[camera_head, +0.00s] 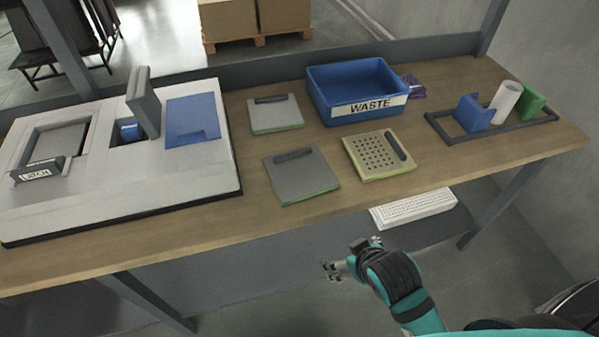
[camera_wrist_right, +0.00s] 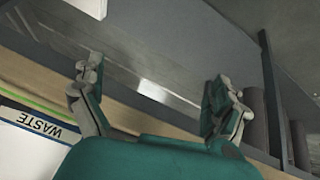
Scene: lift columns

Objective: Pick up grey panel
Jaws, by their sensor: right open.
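Two grey panels with dark handle bars and green lower edges lie flat on the wooden table in the head view. One grey panel (camera_head: 306,181) is near the front edge, and the other grey panel (camera_head: 277,117) is behind it, left of the blue bin. My right gripper (camera_head: 345,259) is in front of the table, apart from both panels. In the right wrist view its fingers (camera_wrist_right: 156,82) are spread with nothing between them. My left gripper is not in view.
A beige perforated panel (camera_head: 371,154) lies right of the front grey panel. The blue WASTE bin (camera_head: 357,111) stands behind. A white fixture (camera_head: 188,176) with a LATCH label fills the table's left. A dark frame (camera_head: 505,127) holds blue, white and green pieces at right.

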